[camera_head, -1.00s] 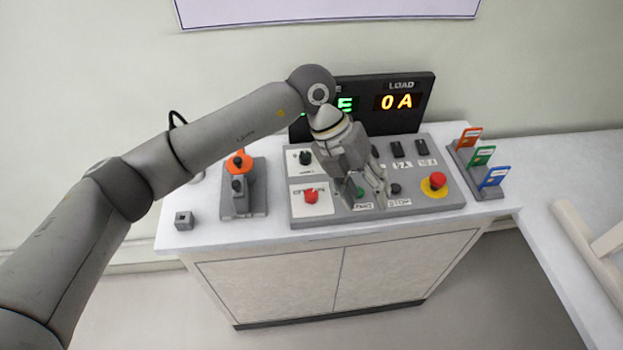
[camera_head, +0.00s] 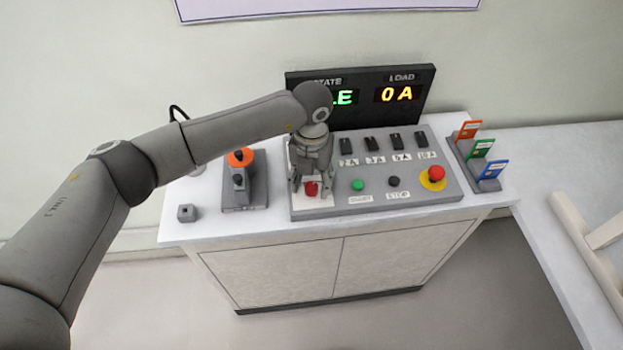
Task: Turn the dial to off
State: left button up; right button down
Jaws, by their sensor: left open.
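The grey control panel (camera_head: 420,196) lies on the white cabinet top. At its front left is a red knob (camera_head: 311,189) on a white label plate. A black dial behind it, seen a second ago on the upper left plate, is now hidden by my left gripper. My left gripper (camera_head: 311,188) is open and points down over the red knob, with a finger on each side of it. I cannot tell whether the fingers touch the knob. My right gripper is not in view.
The panel also has several black switches (camera_head: 396,139), a green button (camera_head: 357,185), a black button (camera_head: 393,182) and a red mushroom button (camera_head: 436,174). A display (camera_head: 420,75) stands behind. An orange-topped device (camera_head: 240,158) and small grey block (camera_head: 187,213) are left; colored cards (camera_head: 480,148) are right.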

pick_arm(q)
jog(key=shift+f, duration=0.5)
jog(key=shift+c, duration=0.2)
jog(key=c, duration=1)
